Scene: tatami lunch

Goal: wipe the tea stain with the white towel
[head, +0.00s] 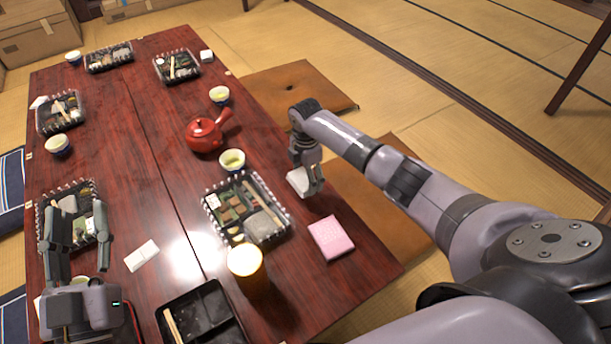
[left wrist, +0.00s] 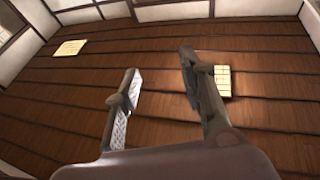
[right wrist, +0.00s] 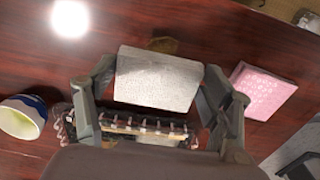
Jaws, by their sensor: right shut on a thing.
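The white towel (head: 299,182) is a small folded block, held by my right gripper (head: 308,192) low over the right part of the dark red table. In the right wrist view, the towel (right wrist: 158,78) sits between the two fingers (right wrist: 160,95), which are shut on it. A brownish patch, apparently the tea stain (right wrist: 164,45), shows on the table just beyond the towel's far edge; I cannot make it out in the head view. My left gripper (head: 72,235) is raised over the table's near left part, fingers apart and empty; they also show apart in the left wrist view (left wrist: 160,80).
A bento tray (head: 283,218) and a tea cup (head: 232,160) stand left of my right gripper. A pink box (head: 330,237) lies on its near side. A red teapot (head: 204,135) stands farther back.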

